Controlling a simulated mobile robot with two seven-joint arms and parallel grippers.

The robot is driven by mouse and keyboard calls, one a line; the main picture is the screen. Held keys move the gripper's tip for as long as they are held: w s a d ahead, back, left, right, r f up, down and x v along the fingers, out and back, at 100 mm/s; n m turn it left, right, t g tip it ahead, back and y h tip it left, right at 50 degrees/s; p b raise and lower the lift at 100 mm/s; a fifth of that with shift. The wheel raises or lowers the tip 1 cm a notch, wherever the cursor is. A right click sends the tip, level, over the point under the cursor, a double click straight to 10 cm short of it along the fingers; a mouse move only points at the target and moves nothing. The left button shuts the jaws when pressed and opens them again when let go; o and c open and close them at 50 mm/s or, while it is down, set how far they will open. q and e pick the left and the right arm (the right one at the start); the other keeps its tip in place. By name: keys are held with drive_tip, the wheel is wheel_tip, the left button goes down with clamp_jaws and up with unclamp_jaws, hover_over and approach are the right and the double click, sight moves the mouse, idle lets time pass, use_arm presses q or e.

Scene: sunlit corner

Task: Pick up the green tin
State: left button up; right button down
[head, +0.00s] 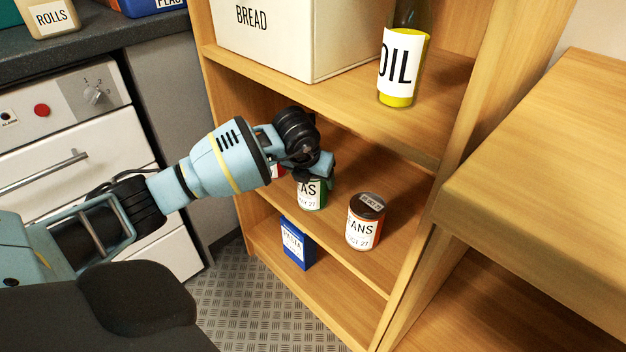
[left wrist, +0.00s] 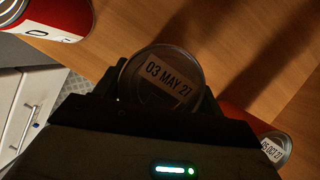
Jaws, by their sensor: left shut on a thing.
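The green tin (head: 312,196), with a white label ending in "AS", is on or just above the middle shelf. I cannot tell if its base touches the board. My left gripper (head: 317,170) is shut on its upper part from above and hides its top in the head view. In the left wrist view the tin's round lid (left wrist: 166,70), marked "03 MAY 27", sits between the fingers (left wrist: 160,92). My right gripper is not in view.
A red tin (head: 365,226) stands close to the right on the same shelf. Another red tin (left wrist: 52,14) is at top left in the wrist view. The oil bottle (head: 402,65) and bread bin (head: 262,40) stand on the shelf above; a blue box (head: 296,246) stands below.

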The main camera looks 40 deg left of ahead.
sight(306, 195)
use_arm(q)
drive_tip(key=shift+c, duration=0.3)
